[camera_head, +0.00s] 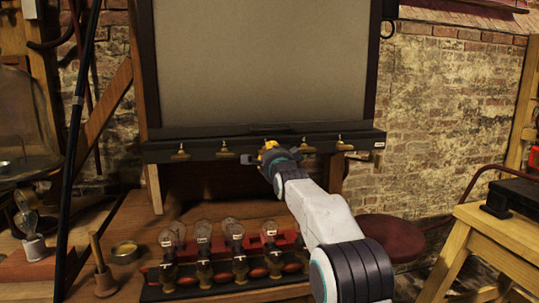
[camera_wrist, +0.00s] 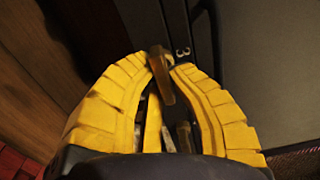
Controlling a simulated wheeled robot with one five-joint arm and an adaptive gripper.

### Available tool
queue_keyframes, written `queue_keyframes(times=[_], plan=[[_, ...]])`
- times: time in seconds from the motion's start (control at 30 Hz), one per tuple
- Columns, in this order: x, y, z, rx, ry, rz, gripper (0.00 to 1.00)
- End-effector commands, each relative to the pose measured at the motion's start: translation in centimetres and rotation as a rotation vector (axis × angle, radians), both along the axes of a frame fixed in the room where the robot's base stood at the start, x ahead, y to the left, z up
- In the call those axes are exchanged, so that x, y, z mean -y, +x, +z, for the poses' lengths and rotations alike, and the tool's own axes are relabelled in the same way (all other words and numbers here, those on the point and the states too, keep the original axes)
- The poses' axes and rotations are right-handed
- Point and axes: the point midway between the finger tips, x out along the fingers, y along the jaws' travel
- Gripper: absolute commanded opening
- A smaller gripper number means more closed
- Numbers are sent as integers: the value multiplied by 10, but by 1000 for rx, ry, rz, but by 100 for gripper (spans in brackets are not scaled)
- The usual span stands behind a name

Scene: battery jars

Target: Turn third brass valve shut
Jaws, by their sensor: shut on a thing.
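A row of small brass valves runs along the dark rail (camera_head: 205,152) below the large grey panel. The third valve (camera_wrist: 162,78) shows in the wrist view beside a white "3" on the rail. It is a brass handle, tilted slightly in that picture. My gripper (camera_wrist: 160,68) has its two yellow fingers closed around this handle, one on each side. In the head view my gripper (camera_head: 268,152) is at the rail and hides the third valve. The first (camera_head: 180,153), second (camera_head: 224,152), fourth (camera_head: 308,147) and fifth (camera_head: 344,143) valves are visible beside it.
Below the rail, several glass bulbs (camera_head: 234,232) stand in a row on a dark-and-red rack. A wooden stool (camera_head: 490,225) with a dark case is at the right. A glass dome (camera_head: 22,120) and a black pole (camera_head: 72,150) are at the left.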

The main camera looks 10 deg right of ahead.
Motion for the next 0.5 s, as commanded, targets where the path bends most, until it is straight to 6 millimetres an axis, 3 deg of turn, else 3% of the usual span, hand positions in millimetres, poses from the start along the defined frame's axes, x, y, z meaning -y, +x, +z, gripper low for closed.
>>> queue_keyframes(times=[0.3, 0.33, 0.5], plan=[[-1, 0, 2, 4, 2, 2, 0], [-1, 0, 2, 4, 2, 2, 18], [-1, 0, 1, 3, 1, 1, 33]])
